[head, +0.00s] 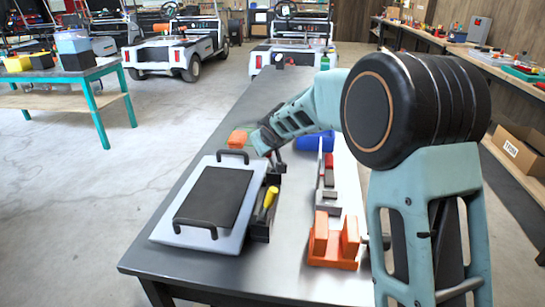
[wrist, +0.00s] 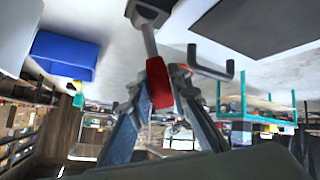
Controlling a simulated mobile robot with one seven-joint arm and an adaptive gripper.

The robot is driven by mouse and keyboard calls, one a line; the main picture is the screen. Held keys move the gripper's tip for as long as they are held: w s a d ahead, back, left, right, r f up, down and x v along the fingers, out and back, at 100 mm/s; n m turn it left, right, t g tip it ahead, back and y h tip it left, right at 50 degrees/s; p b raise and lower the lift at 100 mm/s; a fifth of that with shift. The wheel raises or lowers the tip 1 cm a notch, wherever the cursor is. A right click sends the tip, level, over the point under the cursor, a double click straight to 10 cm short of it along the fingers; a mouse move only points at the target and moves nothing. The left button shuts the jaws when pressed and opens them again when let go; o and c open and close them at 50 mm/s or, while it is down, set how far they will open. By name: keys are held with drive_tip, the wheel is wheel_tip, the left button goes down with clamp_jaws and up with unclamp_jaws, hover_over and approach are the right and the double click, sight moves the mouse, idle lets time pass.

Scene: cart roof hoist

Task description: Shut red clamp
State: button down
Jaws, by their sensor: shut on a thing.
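My gripper (head: 272,146) is low over the far half of the bench, between the white panel and the blue object. In the wrist view my gripper (wrist: 160,100) is shut on a red grip (wrist: 158,82), which I take to be the red clamp's handle.
A white panel (head: 167,236) with black handles lies at left, beside a black tray (head: 259,231) holding a yellow-handled tool. A blue object (head: 315,142), a grey fixture (head: 328,196) and an orange block holder (head: 333,261) stand at right. An orange item (head: 238,138) lies beyond the panel.

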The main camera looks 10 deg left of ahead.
drive_tip(key=shift+a+f+n+h+b, duration=0.35)
drive_tip(key=shift+a+h+b, duration=0.15)
drive_tip(key=shift+a, duration=0.1)
drive_tip(key=shift+a+f+n+h+b, duration=0.3)
drive_tip(key=shift+a+h+b, duration=0.2)
drive_tip(key=shift+a, duration=0.1)
drive_tip(key=shift+a+f+n+h, duration=0.5)
drive_tip(key=shift+a+h, duration=0.2)
drive_tip(key=shift+h, duration=0.4)
drive_tip(key=shift+a+f+n+h+p, duration=0.3)
drive_tip(key=shift+f+n+h+p, duration=0.1)
drive_tip(key=shift+h+p, duration=0.15)
drive_tip(key=shift+a+f+n+h+p, duration=0.25)
drive_tip(key=shift+f+h+p, duration=0.2)
drive_tip(key=shift+h, duration=0.2)
drive_tip(key=shift+a+f+n+h+p, duration=0.15)
drive_tip(key=shift+f+n+h+p, duration=0.25)
drive_tip(key=shift+f+h+p, duration=0.15)
drive_tip(key=shift+f+h, duration=0.1)
drive_tip(key=shift+h, duration=0.15)
drive_tip(key=c, duration=1.8)
unclamp_jaws()
drive_tip(key=shift+w, duration=0.1)
drive_tip(key=shift+o, duration=0.2)
